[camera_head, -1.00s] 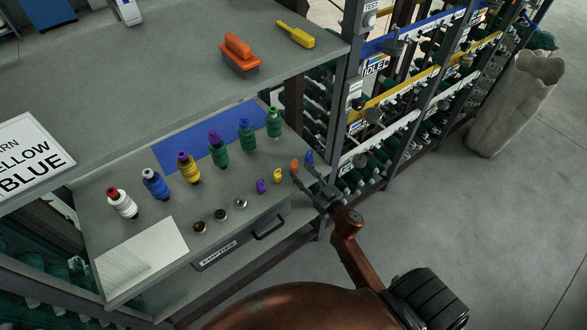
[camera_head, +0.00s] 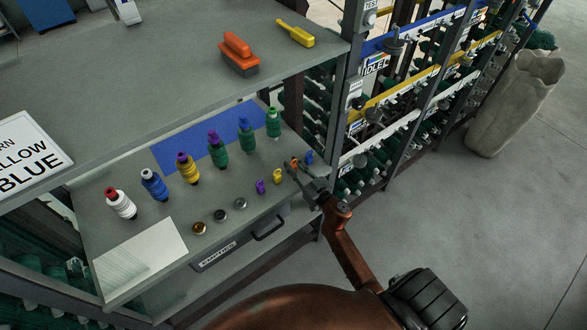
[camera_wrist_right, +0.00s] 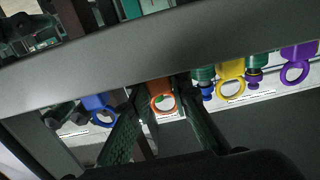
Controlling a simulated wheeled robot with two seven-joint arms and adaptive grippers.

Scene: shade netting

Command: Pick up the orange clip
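The orange clip (camera_head: 294,162) is at the shelf's right front corner, between the yellow clip (camera_head: 279,176) and the blue clip (camera_head: 309,157). My right gripper (camera_head: 296,169) is at the orange clip and partly hides it. In the right wrist view the orange clip (camera_wrist_right: 163,86) shows between my two spread fingers, with the yellow clip (camera_wrist_right: 231,90) to the right and the blue clip (camera_wrist_right: 99,104) to the left. The right gripper is open; I cannot tell whether a finger touches the clip. My left gripper is not in view.
A purple clip (camera_head: 260,187) stands left of the yellow one. Several thread cones, such as a green one (camera_head: 273,122), stand behind. A grey drawer (camera_head: 225,252) hangs under the shelf edge. An upper shelf (camera_head: 150,70) and a rack post (camera_head: 351,90) are close by.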

